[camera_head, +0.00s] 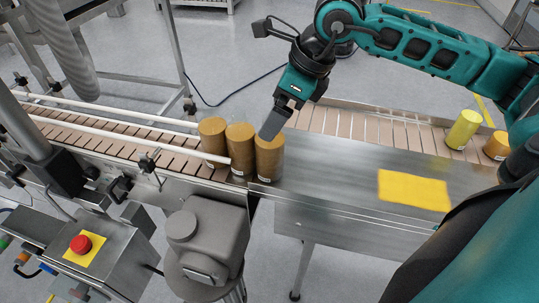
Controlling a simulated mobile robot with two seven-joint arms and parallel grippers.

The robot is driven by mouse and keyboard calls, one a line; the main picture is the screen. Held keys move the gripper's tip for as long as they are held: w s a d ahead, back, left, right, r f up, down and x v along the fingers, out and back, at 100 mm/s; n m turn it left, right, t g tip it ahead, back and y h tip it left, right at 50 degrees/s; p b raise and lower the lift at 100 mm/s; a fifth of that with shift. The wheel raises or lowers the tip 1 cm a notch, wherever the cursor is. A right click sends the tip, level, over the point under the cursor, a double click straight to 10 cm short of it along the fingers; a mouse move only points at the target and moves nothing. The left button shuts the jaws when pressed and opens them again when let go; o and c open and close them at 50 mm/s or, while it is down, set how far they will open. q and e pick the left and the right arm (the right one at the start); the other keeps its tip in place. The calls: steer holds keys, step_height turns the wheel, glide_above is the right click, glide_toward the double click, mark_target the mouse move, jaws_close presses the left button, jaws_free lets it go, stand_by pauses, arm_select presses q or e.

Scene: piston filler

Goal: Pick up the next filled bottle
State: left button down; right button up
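Three golden-brown bottles stand upright in a close row at the end of the slatted conveyor: a left one (213,148), a middle one (240,157) and a right one (269,164). My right gripper (268,134) comes down from above, its grey finger at the top of the right bottle. The fingers overlap in this view, so I cannot tell whether they are open or shut, or touching the bottle. My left gripper is not in view.
A yellow bottle (463,131) and a golden one (497,146) stand farther right. A yellow mat (411,190) lies on the bare steel table (335,180). A white guide rail (120,131) runs along the conveyor (110,129). A red stop button (80,244) is front left.

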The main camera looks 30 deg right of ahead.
mark_target(270, 148)
steer(key=x, duration=0.6)
steer(key=shift+f+p, duration=0.25)
steer(key=shift+p, duration=0.1)
steer(key=shift+c, duration=0.3)
steer(key=shift+w+r, duration=0.1)
jaws_close()
